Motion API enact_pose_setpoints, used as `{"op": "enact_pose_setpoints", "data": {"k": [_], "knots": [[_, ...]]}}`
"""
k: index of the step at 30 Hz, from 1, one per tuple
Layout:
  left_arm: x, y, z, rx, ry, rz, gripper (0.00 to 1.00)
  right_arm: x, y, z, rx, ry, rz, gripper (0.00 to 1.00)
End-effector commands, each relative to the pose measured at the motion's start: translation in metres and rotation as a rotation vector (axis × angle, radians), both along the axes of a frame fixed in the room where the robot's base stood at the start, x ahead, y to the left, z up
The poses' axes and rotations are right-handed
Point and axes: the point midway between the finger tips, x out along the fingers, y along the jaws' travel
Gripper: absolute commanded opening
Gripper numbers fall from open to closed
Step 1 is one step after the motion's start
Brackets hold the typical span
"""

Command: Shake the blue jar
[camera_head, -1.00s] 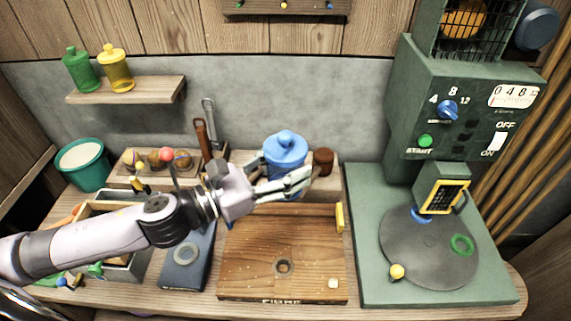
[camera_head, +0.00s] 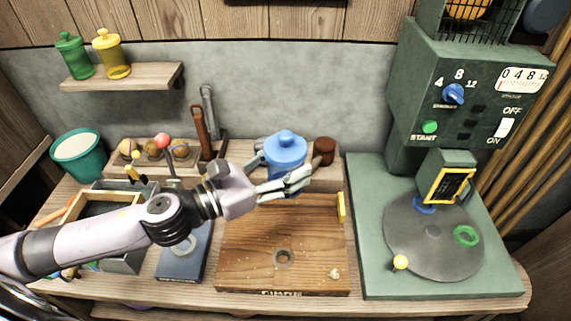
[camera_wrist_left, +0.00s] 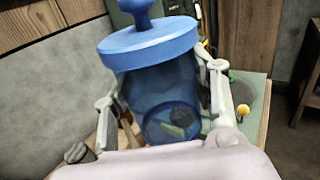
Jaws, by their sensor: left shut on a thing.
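The blue jar (camera_head: 287,150) has a round lid with a knob and stands out above the wooden board in the head view. My left gripper (camera_head: 283,184) is shut on it, with fingers on both sides of its body. In the left wrist view the jar (camera_wrist_left: 160,85) is see-through, slightly tilted in the picture, with a few small dark and greenish pieces at its bottom. The left gripper's fingers (camera_wrist_left: 165,105) flank it there. The right gripper is not in view.
A wooden board (camera_head: 250,255) with a hole lies below the jar. A green machine (camera_head: 470,105) with a round plate stands at right. A brown cup (camera_head: 324,150) is close to the jar's right. Green (camera_head: 74,58) and yellow (camera_head: 112,57) jars sit on a shelf.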

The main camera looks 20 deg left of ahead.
Motion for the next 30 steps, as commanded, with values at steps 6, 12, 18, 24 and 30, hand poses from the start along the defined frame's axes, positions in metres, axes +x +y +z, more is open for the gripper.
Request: {"op": "enact_pose_setpoints", "data": {"k": [6, 12, 18, 24, 30], "knots": [[0.0, 0.0, 0.046, 0.0, -0.004, 0.0, 0.11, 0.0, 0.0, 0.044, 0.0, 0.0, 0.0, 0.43], [0.0, 0.0, 0.043, -0.001, -0.003, 0.0, 0.11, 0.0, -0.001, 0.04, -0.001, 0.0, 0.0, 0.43], [0.0, 0.0, 0.035, -0.001, -0.002, 0.0, 0.11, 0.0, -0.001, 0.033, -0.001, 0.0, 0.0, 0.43], [0.0, 0.0, -0.006, 0.0, -0.001, 0.0, 0.11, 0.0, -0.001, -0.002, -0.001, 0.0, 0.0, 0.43], [0.0, 0.0, -0.031, 0.0, -0.004, 0.0, 0.11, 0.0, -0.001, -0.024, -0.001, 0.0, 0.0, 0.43]]}}
